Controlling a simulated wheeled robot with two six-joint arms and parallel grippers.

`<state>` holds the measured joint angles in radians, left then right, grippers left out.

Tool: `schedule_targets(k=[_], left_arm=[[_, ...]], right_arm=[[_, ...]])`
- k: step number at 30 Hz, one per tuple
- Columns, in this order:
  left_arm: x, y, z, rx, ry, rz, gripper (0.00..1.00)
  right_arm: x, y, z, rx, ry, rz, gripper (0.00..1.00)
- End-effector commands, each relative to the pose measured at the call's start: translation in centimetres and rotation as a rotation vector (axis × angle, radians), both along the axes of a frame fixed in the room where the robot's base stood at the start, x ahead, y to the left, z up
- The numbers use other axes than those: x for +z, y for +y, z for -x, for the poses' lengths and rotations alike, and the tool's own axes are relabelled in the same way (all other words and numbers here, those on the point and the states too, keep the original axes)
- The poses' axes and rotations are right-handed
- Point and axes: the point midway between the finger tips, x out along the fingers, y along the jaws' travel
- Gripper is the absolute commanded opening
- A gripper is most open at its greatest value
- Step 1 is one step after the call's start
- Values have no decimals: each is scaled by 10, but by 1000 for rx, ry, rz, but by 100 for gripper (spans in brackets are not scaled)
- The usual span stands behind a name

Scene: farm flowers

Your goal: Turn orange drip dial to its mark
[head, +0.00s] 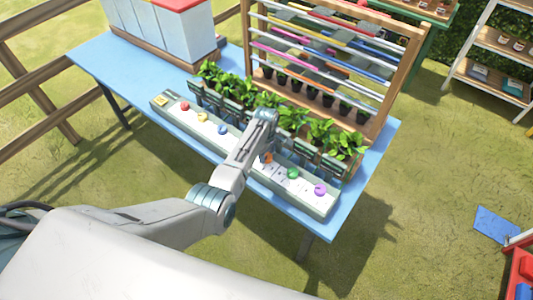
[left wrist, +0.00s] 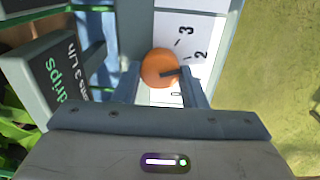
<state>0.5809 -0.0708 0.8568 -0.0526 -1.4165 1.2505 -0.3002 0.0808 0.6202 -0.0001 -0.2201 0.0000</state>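The orange dial (head: 266,157) sits on the long pale control strip along the table's front, partly behind my left arm. In the left wrist view the orange dial (left wrist: 155,67) is round, with a dark pointer aimed right, a little below the printed 2. A 3 is printed above the 2. A dark sign (left wrist: 65,80) beside it reads "drips" and what looks like 3 L/h. My left gripper (left wrist: 160,70) is open, with one finger on each side of the dial. I cannot tell whether the fingers touch it. My right gripper is not in view.
Red (head: 185,106), yellow (head: 202,116), blue (head: 222,129), green (head: 292,173) and purple (head: 320,189) dials share the strip. Potted plants (head: 265,100) and small signs stand close behind it, before a wooden rack (head: 385,90) with coloured pipes. Open grass lies in front.

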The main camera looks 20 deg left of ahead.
Motion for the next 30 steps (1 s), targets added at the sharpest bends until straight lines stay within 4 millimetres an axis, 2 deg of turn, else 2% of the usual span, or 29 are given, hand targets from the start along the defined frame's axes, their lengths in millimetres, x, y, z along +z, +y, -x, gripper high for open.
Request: schedule_targets(k=[1,3,12,16,20,30], left_arm=[[1,1,-1,0,-3,-1,47],[1,1,-1,0,-3,-1,59],[1,0,0,0,-1,0,59],[8,0,-1,0,-3,0,59],[24,0,0,0,-4,0,59],[86,1,1,0,-5,0,59]], right_arm=[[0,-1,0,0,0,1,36],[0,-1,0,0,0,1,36],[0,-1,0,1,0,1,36],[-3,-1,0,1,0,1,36],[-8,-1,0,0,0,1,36],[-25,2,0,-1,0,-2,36]])
